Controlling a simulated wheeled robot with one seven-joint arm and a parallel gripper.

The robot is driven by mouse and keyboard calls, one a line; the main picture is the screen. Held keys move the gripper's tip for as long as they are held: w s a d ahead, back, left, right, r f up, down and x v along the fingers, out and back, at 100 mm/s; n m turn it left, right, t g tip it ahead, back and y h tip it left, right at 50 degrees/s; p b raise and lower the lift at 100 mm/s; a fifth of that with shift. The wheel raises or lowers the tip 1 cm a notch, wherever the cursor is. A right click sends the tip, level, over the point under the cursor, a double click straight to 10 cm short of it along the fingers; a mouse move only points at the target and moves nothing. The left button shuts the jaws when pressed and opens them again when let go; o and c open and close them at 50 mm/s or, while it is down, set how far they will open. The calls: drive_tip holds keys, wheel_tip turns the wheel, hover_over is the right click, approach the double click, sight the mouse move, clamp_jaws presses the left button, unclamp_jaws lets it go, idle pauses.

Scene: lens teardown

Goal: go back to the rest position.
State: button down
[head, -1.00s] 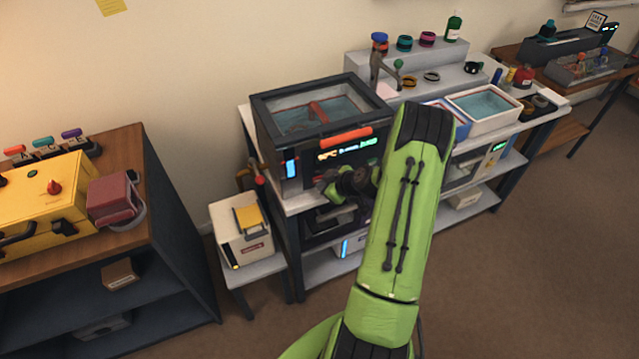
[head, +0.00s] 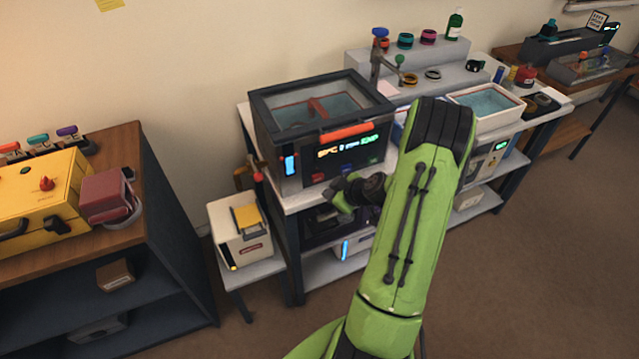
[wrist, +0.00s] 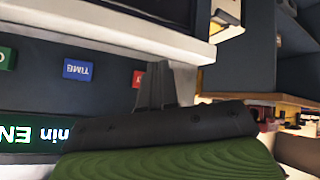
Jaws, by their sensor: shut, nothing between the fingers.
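My gripper (wrist: 158,75) shows in the wrist view with its dark fingers together and nothing between them. In the head view my green wrist (head: 345,196) hangs in front of the dark box machine with a clear lid (head: 275,173), below its lit display. The fingertips are hard to make out in the head view. In the wrist view the machine's panel is upside down, with a blue TIME button (wrist: 80,70) and part of a green display (wrist: 38,132) beside the fingers. I cannot tell whether the fingers touch the panel.
A white bin with a yellow top (head: 240,235) stands on a low stand left of the bench. A wooden-topped cabinet (head: 130,170) with a yellow case (head: 40,190) is at the left. A white tray (head: 487,122) sits behind my arm. Floor at the right is clear.

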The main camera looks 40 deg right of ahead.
drive_tip(key=shift+s+a+b, duration=0.2)
drive_tip(key=shift+s+b, duration=0.15)
drive_tip(key=shift+s, duration=0.3)
drive_tip(key=shift+s+a+b, duration=0.2)
drive_tip(key=shift+s+b, duration=0.1)
drive_tip(key=shift+s, duration=0.3)
drive_tip(key=a+r+g+p, duration=0.3)
drive_tip(key=a+r, duration=1.3)
drive_tip(key=a, duration=0.1)
drive_tip(key=s+a+r+m, duration=0.1)
drive_tip(key=s+a+r, duration=0.2)
drive_tip(key=s, duration=0.2)
drive_tip(key=s+a+r+m+p, duration=0.1)
drive_tip(key=s+a+r, duration=0.1)
drive_tip(key=s+r, duration=0.2)
drive_tip(key=s+a+r+m+p, duration=0.1)
drive_tip(key=s+a+r+m, duration=0.1)
drive_tip(key=s, duration=0.6)
drive_tip(key=shift+a+r+g, duration=0.4)
drive_tip(key=shift+a+r, duration=0.35)
drive_tip(key=shift+a, duration=0.05)
